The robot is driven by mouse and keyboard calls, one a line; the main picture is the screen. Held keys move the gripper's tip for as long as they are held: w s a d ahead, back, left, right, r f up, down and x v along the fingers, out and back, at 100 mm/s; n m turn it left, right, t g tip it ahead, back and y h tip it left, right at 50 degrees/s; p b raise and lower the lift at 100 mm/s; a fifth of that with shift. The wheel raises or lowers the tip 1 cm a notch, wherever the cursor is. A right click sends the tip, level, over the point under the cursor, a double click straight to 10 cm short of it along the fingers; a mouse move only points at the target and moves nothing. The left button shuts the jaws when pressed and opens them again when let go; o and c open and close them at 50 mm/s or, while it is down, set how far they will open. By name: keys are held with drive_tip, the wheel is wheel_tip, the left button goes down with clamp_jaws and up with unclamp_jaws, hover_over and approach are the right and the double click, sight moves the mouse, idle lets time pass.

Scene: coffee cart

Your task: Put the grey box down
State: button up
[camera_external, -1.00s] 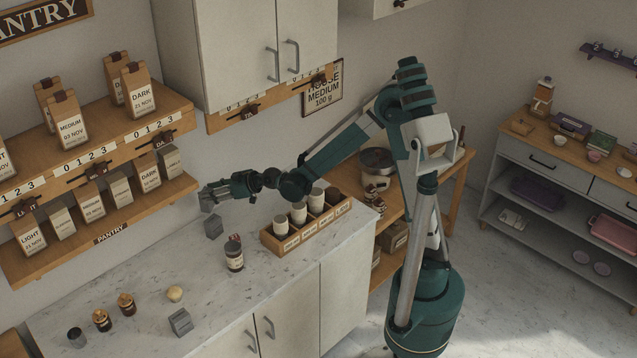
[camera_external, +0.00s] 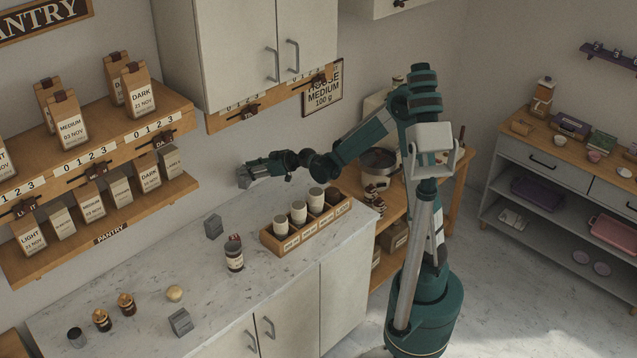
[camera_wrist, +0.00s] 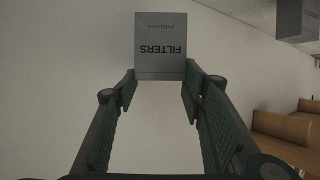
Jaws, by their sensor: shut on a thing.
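My gripper (camera_external: 250,173) is shut on a grey box (camera_external: 243,179) and holds it in the air above the back of the counter, near the wall. In the wrist view the held grey box (camera_wrist: 160,45) shows the word FILTERS upside down, at the tips of both fingers (camera_wrist: 159,80). A second grey box (camera_external: 213,227) stands on the counter, lower and to the left of my gripper. A third grey box (camera_external: 180,322) sits near the counter's front edge.
A wooden rack (camera_external: 288,246) with several cups stands right of a dark-lidded jar (camera_external: 234,255). A pale round thing (camera_external: 174,293), two amber jars (camera_external: 101,319) and a metal cup (camera_external: 76,337) stand front left. Bare counter (camera_external: 130,270) lies at left. Shelves of bags hang at left.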

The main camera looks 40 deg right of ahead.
drive_tip(key=s+d+r+b, duration=0.1)
drive_tip(key=s+d+b, duration=0.15)
drive_tip(key=d, duration=1.15)
drive_tip(key=s+d+b, duration=0.1)
drive_tip(key=s+d, duration=0.2)
drive_tip(key=d, duration=1.1)
drive_tip(key=s+d+r+m+h+b, duration=0.1)
drive_tip(key=s+d+r, duration=0.2)
drive_tip(key=s+d, duration=0.5)
drive_tip(key=s+d+r+b, duration=0.1)
drive_tip(key=s+d+r, duration=0.25)
drive_tip(key=d, duration=0.95)
wheel_tip(320, 180, down, 23)
drive_tip(key=shift+s+a+f+t, duration=0.2)
drive_tip(key=shift+s+t, duration=0.1)
drive_tip(key=shift+s, duration=0.1)
wheel_tip(320, 180, down, 6)
drive_tip(key=b, duration=0.2)
drive_tip(key=shift+f, duration=0.15)
drive_tip(key=shift+f+b, duration=0.8)
drive_tip(key=shift+f, duration=1.05)
